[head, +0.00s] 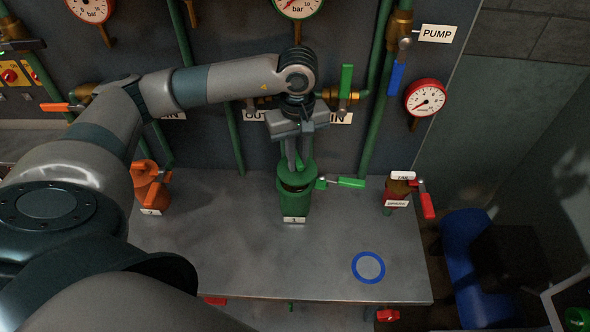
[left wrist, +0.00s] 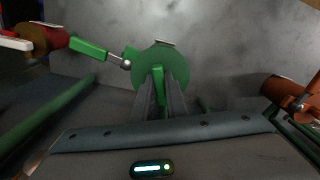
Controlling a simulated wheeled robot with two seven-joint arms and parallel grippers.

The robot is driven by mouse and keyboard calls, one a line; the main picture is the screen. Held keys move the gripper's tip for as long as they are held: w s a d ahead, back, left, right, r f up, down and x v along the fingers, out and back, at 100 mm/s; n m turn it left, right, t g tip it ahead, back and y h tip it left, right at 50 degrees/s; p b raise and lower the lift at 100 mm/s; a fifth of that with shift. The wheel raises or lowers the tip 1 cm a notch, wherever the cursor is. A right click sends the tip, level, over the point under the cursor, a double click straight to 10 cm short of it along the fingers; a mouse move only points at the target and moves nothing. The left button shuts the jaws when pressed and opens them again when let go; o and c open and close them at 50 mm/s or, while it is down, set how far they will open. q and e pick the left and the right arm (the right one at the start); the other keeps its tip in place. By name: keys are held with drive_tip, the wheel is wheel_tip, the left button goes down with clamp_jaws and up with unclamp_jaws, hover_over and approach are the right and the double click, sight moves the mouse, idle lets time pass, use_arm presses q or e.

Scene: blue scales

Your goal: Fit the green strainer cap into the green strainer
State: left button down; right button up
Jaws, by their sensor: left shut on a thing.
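The green strainer (head: 295,207) stands upright on the metal bench, with a white label at its foot. The green strainer cap (head: 284,178) is at the strainer's top, in line with it. I cannot tell whether it is fully seated. My left gripper (head: 299,165) points down above the strainer and is shut on the cap's upright handle. In the left wrist view, the cap's round green disc (left wrist: 178,65) shows beyond the fingers, with the handle (left wrist: 158,78) between the fingertips. The cap hides the strainer's mouth. My right gripper is not in view.
A green-handled valve (head: 348,182) sticks out right of the strainer. An orange strainer (head: 151,190) stands left and a red one (head: 398,190) right. A blue ring (head: 355,275) marks the bare bench front. Pipes and gauges line the wall behind.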

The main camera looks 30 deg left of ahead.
use_arm(q)
drive_tip(key=shift+w+a+f, duration=0.1)
drive_tip(key=shift+a+f, duration=0.05)
drive_tip(key=shift+a, duration=0.2)
drive_tip(key=shift+f+b, duration=0.45)
drive_tip(key=shift+f, duration=1.55)
drive_tip(key=shift+f+b, duration=0.3)
drive_tip(key=shift+b, duration=0.1)
drive_tip(key=c, duration=1.8)
unclamp_jaws()
drive_tip(key=shift+o, duration=0.2)
drive_tip(key=shift+r, duration=0.1)
